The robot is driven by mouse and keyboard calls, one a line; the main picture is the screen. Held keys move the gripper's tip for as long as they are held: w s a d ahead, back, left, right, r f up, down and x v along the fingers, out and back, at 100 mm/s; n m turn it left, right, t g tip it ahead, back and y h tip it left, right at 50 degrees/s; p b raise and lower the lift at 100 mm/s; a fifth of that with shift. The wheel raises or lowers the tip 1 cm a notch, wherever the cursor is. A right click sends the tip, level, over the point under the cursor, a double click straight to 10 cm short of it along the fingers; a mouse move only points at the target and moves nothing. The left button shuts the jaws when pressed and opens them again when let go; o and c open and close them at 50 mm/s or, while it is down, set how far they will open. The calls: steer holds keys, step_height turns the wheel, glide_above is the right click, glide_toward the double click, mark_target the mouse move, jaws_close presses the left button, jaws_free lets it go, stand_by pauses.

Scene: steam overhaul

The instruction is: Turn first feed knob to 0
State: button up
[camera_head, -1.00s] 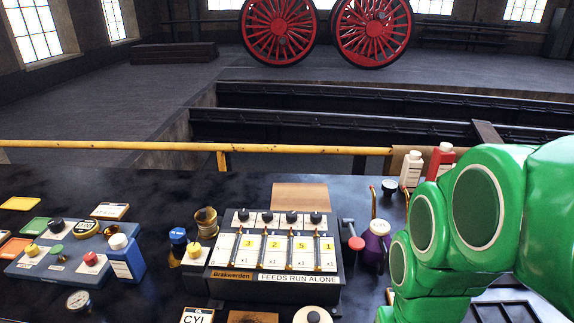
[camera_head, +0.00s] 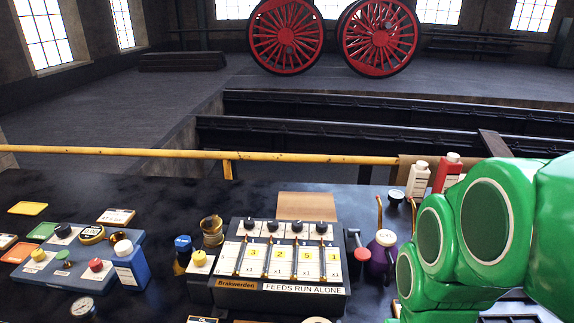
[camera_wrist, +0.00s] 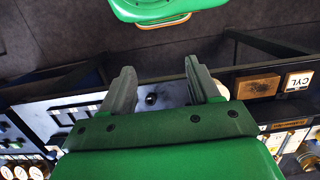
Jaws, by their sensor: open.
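The feed box (camera_head: 278,267) stands on the dark bench in the head view, labelled "FEEDS RUN ALONE". Black knobs line its top edge; the leftmost, the first feed knob (camera_head: 249,225), sits above a yellow window (camera_head: 250,254) reading 3. The other windows read 2, 5 and 1. My gripper (camera_wrist: 163,82) is open and empty in the wrist view. A small dark knob or ball (camera_wrist: 151,99) on a pale surface shows between its fingers. My gripper is outside the head view, and I cannot tell its distance from the feed box.
A purple pot (camera_head: 382,252) and a red-tipped lever (camera_head: 361,254) stand right of the feed box. A brass cup (camera_head: 211,230) and a blue-capped knob (camera_head: 183,243) are at its left. A blue control panel (camera_head: 62,265) lies farther left. A yellow rail (camera_head: 120,151) runs behind.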

steer(key=w+a+r+n+t, duration=0.1)
steer(key=w+a+n, duration=0.15)
steer(key=w, duration=0.75)
steer(key=n+t+y, duration=0.3)
steer(key=n+t, duration=0.1)
steer(key=n, duration=0.1)
glide_toward(249, 221)
steer(key=f, duration=0.1)
steer(key=shift+x, duration=4)
steer(key=shift+w+r, duration=0.1)
steer(key=shift+n, duration=0.25)
steer(key=c, duration=1)
